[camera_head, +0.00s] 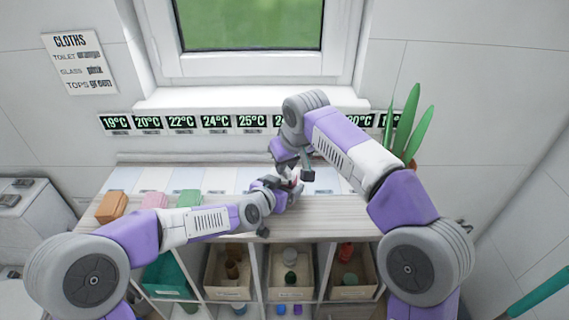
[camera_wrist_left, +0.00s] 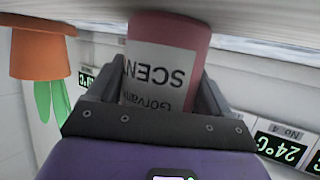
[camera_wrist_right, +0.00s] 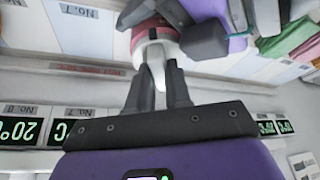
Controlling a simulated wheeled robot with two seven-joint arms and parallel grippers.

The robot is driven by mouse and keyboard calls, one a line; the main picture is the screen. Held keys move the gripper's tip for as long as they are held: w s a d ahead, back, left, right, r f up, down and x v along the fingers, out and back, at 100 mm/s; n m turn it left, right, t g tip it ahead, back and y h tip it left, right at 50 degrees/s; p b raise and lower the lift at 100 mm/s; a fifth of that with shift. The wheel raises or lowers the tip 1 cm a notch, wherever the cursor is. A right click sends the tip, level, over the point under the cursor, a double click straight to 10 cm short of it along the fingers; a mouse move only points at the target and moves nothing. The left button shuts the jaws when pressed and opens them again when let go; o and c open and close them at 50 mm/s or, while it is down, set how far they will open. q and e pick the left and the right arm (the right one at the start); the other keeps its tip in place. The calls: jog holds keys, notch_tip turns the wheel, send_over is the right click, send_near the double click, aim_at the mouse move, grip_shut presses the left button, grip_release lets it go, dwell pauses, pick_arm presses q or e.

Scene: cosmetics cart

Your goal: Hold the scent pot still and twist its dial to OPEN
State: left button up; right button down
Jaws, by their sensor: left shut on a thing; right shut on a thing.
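The scent pot (camera_wrist_left: 165,62) is a pinkish-red cylinder with a white label reading "SCEN", upside down in the left wrist view. My left gripper (camera_wrist_left: 160,95) is shut around its body, one finger on each side. In the right wrist view the pot's red rim (camera_wrist_right: 150,33) and white top show. My right gripper (camera_wrist_right: 157,84) is shut on the narrow white dial (camera_wrist_right: 153,62) on top. In the head view my left gripper (camera_head: 289,187) and right gripper (camera_head: 299,172) meet over the counter and mostly hide the pot. The dial's markings cannot be read.
Orange (camera_head: 112,206), pink (camera_head: 154,200) and green (camera_head: 188,198) cloths lie at the counter's left. A potted plant (camera_head: 408,130) stands at the back right. Temperature displays (camera_head: 215,122) line the wall behind. Bins (camera_head: 291,292) with bottles sit below the counter.

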jog(key=n, duration=0.2)
jog(key=n+g+y, duration=0.1)
jog(key=n, duration=0.2)
jog(key=shift+w+d+n+g, duration=0.2)
jog(key=shift+n+g, duration=0.1)
jog(key=n, duration=0.1)
jog(key=n+g, duration=0.1)
jog(key=n, duration=0.1)
jog(key=n+y, duration=0.1)
jog(key=n, duration=0.1)
jog(key=shift+w+d+g, duration=0.1)
jog(key=shift+w+g, duration=0.2)
jog(key=shift+g, duration=0.1)
jog(key=shift+n, duration=0.4)
jog(key=c, duration=1)
grip_release()
jog(key=shift+c, duration=0.2)
jog(key=shift+r, duration=0.15)
